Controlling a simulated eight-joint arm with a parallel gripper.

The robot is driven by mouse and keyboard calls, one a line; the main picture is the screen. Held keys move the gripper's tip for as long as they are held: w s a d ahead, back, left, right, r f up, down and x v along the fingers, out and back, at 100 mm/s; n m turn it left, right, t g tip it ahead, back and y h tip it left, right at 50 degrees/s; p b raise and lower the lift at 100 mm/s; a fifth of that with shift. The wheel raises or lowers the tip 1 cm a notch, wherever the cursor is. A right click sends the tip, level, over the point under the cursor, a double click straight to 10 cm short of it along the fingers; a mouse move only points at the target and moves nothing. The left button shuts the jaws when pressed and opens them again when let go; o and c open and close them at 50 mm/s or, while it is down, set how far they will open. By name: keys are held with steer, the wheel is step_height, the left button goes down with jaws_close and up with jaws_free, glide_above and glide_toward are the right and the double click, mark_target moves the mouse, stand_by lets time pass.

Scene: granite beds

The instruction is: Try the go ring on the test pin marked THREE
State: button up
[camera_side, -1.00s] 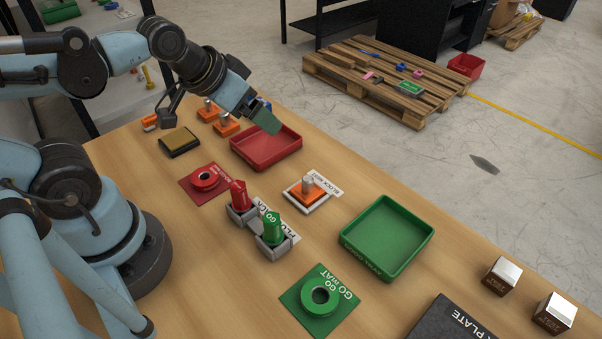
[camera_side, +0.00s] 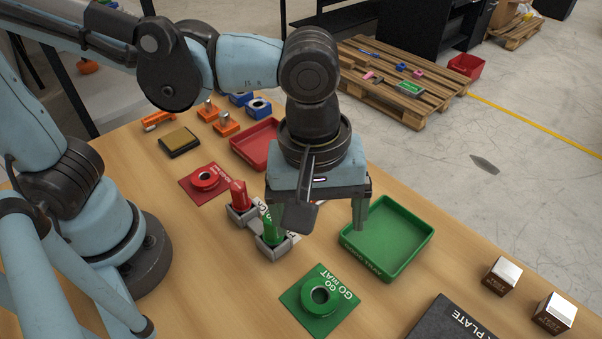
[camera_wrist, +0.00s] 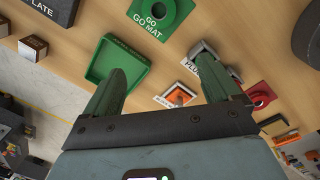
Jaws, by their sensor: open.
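The green go ring (camera_side: 320,295) lies flat on the green GO mat (camera_side: 343,312); it also shows at the top of the wrist view (camera_wrist: 153,10). My gripper (camera_side: 318,222) is open and empty, fingers down, above the bench between the plug gauges and the green tray. In the wrist view a pin on an orange block (camera_wrist: 180,97) sits in a labelled holder between my fingers' lines; my gripper hides it in the side view. Two more orange-block pins (camera_side: 226,124) (camera_side: 207,110) stand at the back. No THREE marking is legible.
Red and green plug gauges (camera_side: 239,196) stand in grey holders just left of my gripper. A green tray (camera_side: 425,235) is to its right, a red tray (camera_side: 246,155) behind. A red ring (camera_side: 205,178) lies on its mat. A dark plate (camera_side: 440,325) is at the front.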

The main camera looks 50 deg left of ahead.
steer(key=s+d+n, duration=0.2)
steer(key=s+d, duration=0.1)
glide_above(320, 298)
steer(key=shift+g+y, duration=0.3)
steer(key=shift+y, duration=0.1)
steer(key=f, duration=0.7)
steer(key=shift+a+f, duration=0.1)
steer(key=shift+a, duration=0.2)
steer(key=shift+d+f, duration=0.2)
steer(key=shift+f, duration=0.75)
steer(key=shift+d+f, duration=0.15)
steer(key=shift+f, duration=0.75)
steer(key=shift+s+f, duration=0.1)
steer(key=shift+f, duration=0.7)
steer(key=c, duration=1.3)
steer(key=shift+r, duration=0.1)
